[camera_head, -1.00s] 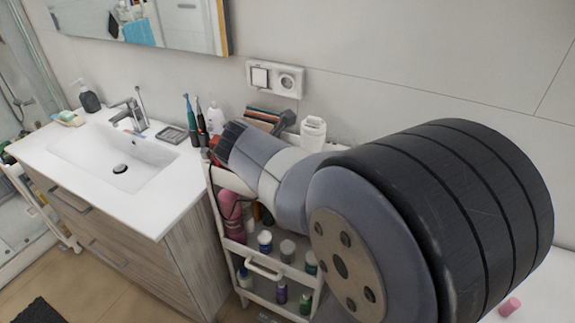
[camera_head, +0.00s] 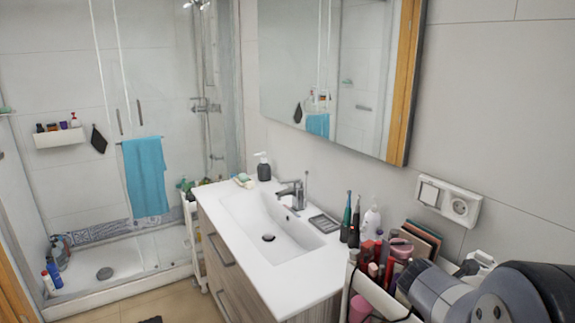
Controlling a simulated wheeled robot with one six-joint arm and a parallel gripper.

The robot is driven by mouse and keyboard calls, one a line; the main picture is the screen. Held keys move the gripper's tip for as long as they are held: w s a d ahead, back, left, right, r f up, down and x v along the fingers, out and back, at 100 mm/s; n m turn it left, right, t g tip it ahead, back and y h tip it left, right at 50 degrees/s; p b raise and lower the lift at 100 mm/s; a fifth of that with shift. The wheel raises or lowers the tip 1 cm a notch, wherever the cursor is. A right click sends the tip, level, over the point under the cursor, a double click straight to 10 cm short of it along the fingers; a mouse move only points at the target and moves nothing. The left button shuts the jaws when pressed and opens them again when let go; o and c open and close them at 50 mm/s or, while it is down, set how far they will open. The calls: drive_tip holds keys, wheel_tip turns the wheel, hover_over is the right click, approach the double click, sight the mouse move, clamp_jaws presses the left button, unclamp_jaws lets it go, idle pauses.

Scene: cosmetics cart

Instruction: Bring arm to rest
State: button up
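My arm (camera_head: 465,296) shows at the lower right, grey with black bands, and partly covers the cosmetics cart. My gripper is not in view. The white cosmetics cart (camera_head: 388,302) stands to the right of the sink cabinet. Its top holds red and pink cosmetics (camera_head: 376,262), a hair dryer and upright palettes (camera_head: 422,238); its lower shelves are mostly cut off by the bottom edge.
The white sink counter (camera_head: 300,262) has a dark soap dispenser (camera_head: 264,170), a tap (camera_head: 292,194) and toothbrushes on it. A glass shower with a blue towel (camera_head: 145,177) is at the left. The floor (camera_head: 185,302) in front of the cabinet is mostly clear.

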drive_tip(key=shift+d+f, duration=0.2)
drive_tip(key=shift+f, duration=0.45)
drive_tip(key=shift+s+r, duration=0.1)
drive_tip(key=shift+r, duration=0.25)
drive_tip(key=shift+p, duration=0.3)
drive_tip(key=shift+d, duration=0.1)
